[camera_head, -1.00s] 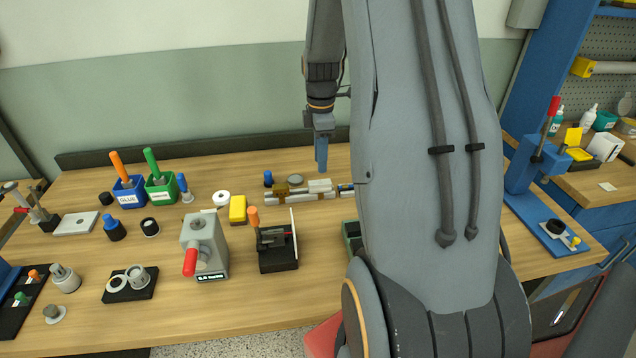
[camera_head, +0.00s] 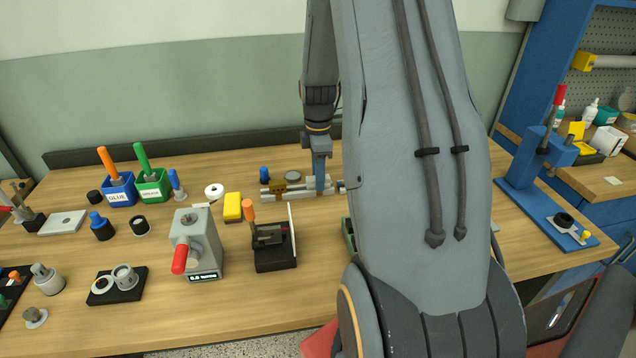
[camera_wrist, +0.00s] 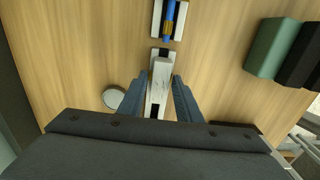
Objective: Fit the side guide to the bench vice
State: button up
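A low silver assembly, which looks like the bench vice (camera_head: 288,194), lies on the bench with a brass block on its left part. A pale grey block (camera_wrist: 160,76) sits on its right part; it may be the side guide, but I cannot be sure. My gripper (camera_wrist: 159,88) is low over the assembly, pointing down. In the wrist view its two blue-grey fingers stand on either side of the pale block, with gaps showing. In the head view the gripper (camera_head: 320,188) hides part of the assembly, and my arm covers what lies to the right.
A grey disc (camera_head: 293,176) and a blue-capped piece (camera_head: 264,175) stand close behind the assembly. A blue and brass cylinder (camera_wrist: 169,18) lies beyond it in line. A green box (camera_wrist: 273,48) stands nearer the front. A yellow block (camera_head: 233,207) stands left.

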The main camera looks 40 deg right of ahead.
grip_shut()
jog(key=shift+r+p, duration=1.9)
jog(key=shift+r, duration=0.6)
jog(key=shift+c, duration=2.1)
grip_release()
grip_shut()
